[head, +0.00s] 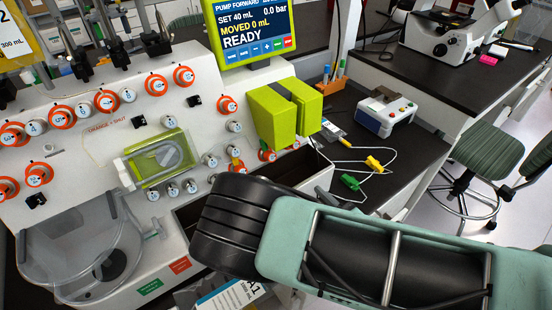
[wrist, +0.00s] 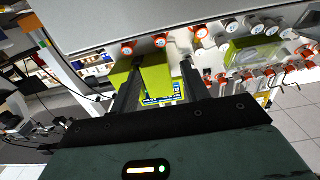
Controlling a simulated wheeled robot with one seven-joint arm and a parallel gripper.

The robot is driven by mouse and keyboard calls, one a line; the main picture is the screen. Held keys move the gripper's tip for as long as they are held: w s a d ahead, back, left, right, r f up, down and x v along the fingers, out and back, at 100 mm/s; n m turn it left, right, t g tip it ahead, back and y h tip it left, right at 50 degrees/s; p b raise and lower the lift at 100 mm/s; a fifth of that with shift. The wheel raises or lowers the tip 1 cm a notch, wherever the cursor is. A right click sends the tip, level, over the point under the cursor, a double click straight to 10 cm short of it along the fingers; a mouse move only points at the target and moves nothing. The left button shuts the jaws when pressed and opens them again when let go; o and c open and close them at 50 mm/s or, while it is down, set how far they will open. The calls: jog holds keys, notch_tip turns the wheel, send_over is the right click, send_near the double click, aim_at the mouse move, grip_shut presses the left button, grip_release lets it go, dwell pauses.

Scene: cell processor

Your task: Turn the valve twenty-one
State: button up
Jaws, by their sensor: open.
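Several numbered valves sit on the white panel of the cell processor (head: 120,130). Many have orange rings, such as the upper valve (head: 156,85) and the valve near the green blocks (head: 228,104); others are plain white, such as the lower row (head: 172,189). The numbers are too small to read surely, so I cannot tell which is twenty-one. In the wrist view my gripper (wrist: 161,64) is open, its two dark fingers apart, pointing at the panel near the green blocks (wrist: 157,78) and an orange valve (wrist: 158,42). My arm hides the gripper in the head view.
A screen (head: 252,28) reading READY stands above the green blocks. A clear bowl (head: 80,255) is at the lower left. A grey device (head: 386,112) and yellow and green clips (head: 374,163) with white cords lie on the dark bench. A green chair (head: 487,155) stands right.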

aim_at(273, 160)
jog(key=p+x, duration=0.4)
jog(key=x, duration=1.1)
jog(key=shift+w+a+p, duration=0.15)
jog(key=shift+a+p, duration=0.05)
jog(key=shift+p, duration=0.15)
